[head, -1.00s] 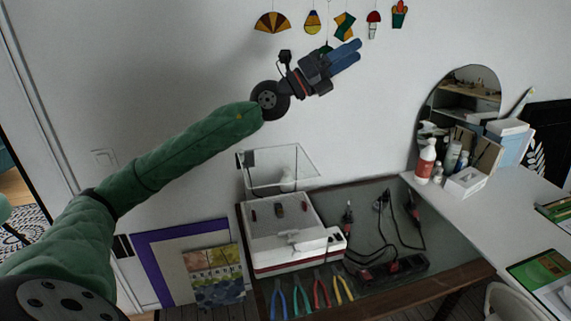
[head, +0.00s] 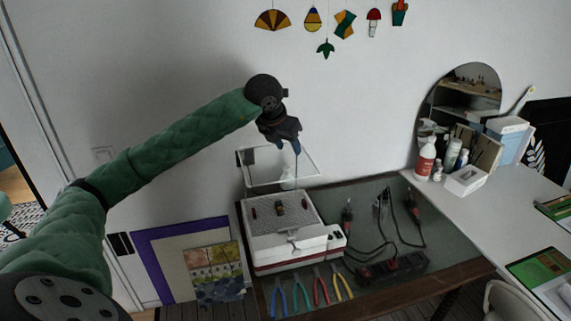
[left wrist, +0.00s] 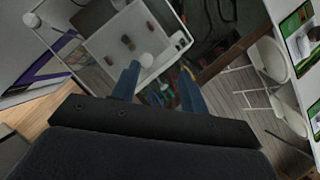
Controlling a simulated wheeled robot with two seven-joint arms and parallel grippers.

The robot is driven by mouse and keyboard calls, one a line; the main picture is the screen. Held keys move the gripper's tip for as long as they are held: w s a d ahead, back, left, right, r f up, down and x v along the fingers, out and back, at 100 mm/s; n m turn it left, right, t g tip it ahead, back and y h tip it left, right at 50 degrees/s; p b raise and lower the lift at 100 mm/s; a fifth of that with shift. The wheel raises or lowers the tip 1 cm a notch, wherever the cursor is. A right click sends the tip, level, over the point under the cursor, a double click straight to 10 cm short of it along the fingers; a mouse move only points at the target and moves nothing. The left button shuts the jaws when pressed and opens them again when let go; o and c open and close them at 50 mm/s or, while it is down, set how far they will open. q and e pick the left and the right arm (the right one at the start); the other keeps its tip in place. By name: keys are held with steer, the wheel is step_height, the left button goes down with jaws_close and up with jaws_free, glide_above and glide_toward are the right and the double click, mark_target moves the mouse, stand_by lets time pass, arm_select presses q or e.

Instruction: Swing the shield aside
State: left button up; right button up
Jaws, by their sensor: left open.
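The clear shield (head: 262,168) with a pale rim stands tilted over the back of the white grinder (head: 292,258), in the head view. Small coloured pieces (head: 279,208) lie on the grinder's grey top. My left gripper (head: 297,151) points down, above the shield's right part, with its blue fingers partly hidden by foreshortening. In the left wrist view, the left gripper (left wrist: 157,88) is open, with nothing between its fingers. My right gripper is not in view.
Soldering irons and cables (head: 385,235) lie right of the grinder. A white desk (head: 462,205) with bottles (head: 426,160) stands at the right. Glass ornaments (head: 313,20) hang on the wall above.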

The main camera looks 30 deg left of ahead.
mark_target(287, 167)
arm_select(q)
steer(key=shift+n+g+y, duration=0.4)
steer(key=shift+n, duration=0.1)
steer(key=f+p, duration=0.1)
steer(key=f, duration=0.1)
steer(key=w+a+f+p, duration=0.1)
steer(key=f, duration=0.2)
steer(key=f+p, duration=0.2)
steer(key=shift+w+a+f, duration=0.25)
steer(key=shift+w+f, duration=0.05)
steer(key=shift+f, duration=0.1)
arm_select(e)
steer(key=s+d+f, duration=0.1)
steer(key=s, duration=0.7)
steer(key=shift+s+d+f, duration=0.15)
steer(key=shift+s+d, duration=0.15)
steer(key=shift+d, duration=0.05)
arm_select(q)
steer(key=shift+c, duration=0.3)
jaws_close()
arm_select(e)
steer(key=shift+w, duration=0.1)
